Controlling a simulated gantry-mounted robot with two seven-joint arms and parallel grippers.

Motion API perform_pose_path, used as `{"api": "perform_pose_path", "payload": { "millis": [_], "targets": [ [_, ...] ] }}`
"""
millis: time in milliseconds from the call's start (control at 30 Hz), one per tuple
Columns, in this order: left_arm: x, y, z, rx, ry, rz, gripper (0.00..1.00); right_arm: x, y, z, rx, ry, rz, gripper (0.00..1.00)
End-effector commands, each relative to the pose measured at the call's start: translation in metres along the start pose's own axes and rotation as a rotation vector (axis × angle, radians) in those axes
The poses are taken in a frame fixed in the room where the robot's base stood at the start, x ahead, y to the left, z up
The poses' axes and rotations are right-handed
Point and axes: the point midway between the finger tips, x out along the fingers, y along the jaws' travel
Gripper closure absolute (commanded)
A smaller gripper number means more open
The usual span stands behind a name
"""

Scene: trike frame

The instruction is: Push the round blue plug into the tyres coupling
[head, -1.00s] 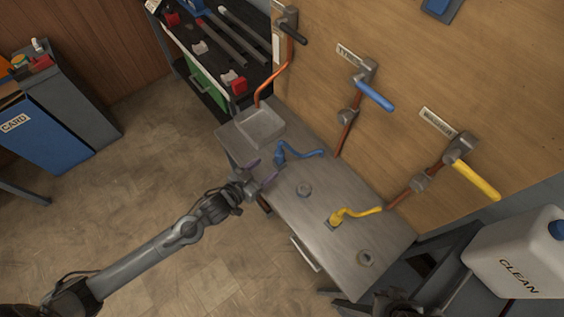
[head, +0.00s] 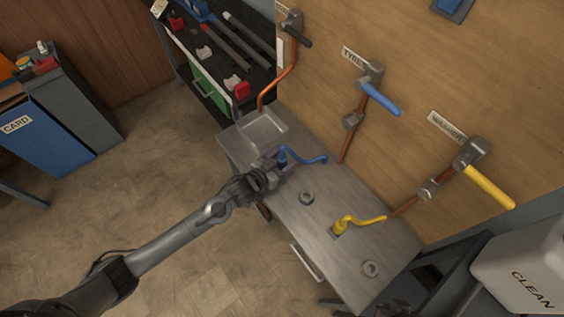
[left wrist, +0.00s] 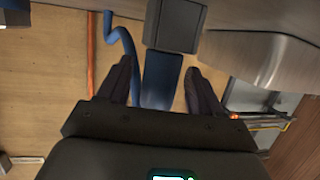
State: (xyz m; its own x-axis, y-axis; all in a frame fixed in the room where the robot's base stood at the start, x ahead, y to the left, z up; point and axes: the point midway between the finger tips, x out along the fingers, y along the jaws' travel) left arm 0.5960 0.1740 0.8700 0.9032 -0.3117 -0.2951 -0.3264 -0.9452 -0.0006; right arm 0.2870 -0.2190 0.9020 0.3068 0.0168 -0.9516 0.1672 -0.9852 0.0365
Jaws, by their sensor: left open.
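The blue plug (head: 283,156) is on the grey bench top, with a curved blue hose (head: 312,159) running right from it. In the left wrist view the blue plug (left wrist: 161,80) lies between my open fingers, with a gap on each side; a grey block (left wrist: 176,24) is at its far end. My left gripper (head: 279,164) is open around the plug, its fingers partly hidden in the head view. On the wall, under the label that seems to read TYRES (head: 356,59), are a blue lever (head: 381,98) and a grey pipe fitting (head: 353,120). My right gripper is not seen.
The bench (head: 320,225) carries a shallow grey tray (head: 262,132), two round grey fittings (head: 306,198) (head: 371,268) and a yellow hose (head: 360,221). A yellow lever (head: 490,187) sticks out from the wall. A white container (head: 520,270) stands at right.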

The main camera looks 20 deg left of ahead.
Motion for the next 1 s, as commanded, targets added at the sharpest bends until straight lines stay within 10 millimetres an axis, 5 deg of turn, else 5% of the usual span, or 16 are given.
{"api": "perform_pose_path", "payload": {
  "millis": [433,800,1000],
  "targets": [
    [0.0152,0.0009,-0.0001,0.0,0.0,0.001,0.36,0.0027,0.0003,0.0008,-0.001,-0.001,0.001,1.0],
    [0.015,0.0008,-0.0001,0.0,0.0,0.001,0.92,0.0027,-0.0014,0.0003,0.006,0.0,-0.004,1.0],
    [0.015,0.0007,-0.0006,0.0,0.0,0.001,0.92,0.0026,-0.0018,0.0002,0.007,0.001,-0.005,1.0]
  ]
}}
